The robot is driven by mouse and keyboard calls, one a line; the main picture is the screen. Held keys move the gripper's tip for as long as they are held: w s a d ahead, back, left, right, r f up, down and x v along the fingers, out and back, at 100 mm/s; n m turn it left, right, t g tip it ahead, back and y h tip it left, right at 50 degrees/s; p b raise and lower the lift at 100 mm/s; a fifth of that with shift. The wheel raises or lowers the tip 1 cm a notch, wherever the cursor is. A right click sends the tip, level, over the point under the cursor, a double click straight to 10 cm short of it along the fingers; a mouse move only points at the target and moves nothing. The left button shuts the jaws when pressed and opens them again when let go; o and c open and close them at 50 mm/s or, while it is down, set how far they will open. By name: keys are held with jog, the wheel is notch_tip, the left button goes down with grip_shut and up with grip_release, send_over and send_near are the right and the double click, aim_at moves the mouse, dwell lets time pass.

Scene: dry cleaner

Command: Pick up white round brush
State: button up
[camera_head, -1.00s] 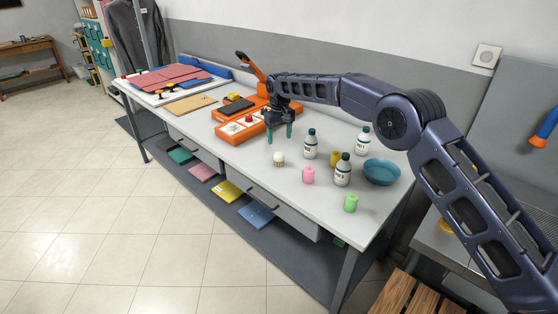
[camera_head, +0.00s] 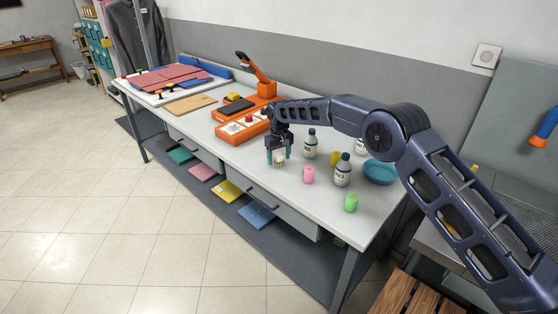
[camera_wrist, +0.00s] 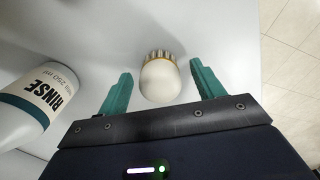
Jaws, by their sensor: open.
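The white round brush (camera_head: 279,162) stands on the light grey table, left of the bottles. In the wrist view the brush (camera_wrist: 160,80) shows its pale rounded top and a ring of bristles at the far side. My gripper (camera_head: 279,158) is open, with its green fingers pointing down around the brush. In the wrist view the fingers of my gripper (camera_wrist: 159,95) are one on each side of the brush, with a gap on both sides. I cannot tell the exact finger height above the table.
The front table edge is near.

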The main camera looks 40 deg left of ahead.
jog(key=c, duration=1.1)
